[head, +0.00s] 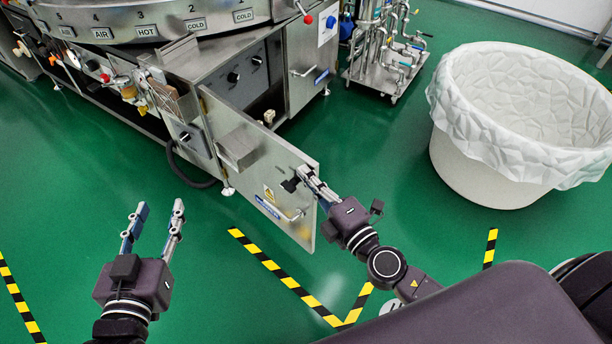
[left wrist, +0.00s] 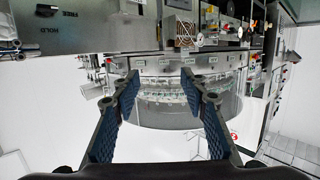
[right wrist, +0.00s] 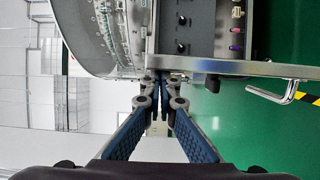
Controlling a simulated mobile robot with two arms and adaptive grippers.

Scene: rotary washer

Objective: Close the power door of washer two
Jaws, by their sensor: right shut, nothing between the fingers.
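The power door (head: 247,150) is a steel panel standing swung open from the front of the washer (head: 200,50). Its visible face carries a box, a yellow warning label, a blue label and a bar handle (head: 291,215). My right gripper (head: 300,178) is shut and empty at the door's upper free corner; I cannot tell whether it touches. In the right wrist view the door's edge (right wrist: 230,67) lies just beyond the fingertips, with the handle (right wrist: 275,92) to the right. My left gripper (head: 158,207) is open and empty, in front of the washer and left of the door.
A white-lined round bin (head: 480,150) stands at the right. A steel pipe cart (head: 385,55) is behind it. A dark cable (head: 187,172) hangs low by the washer. Yellow-black tape (head: 290,282) marks the green floor, which is clear around the door.

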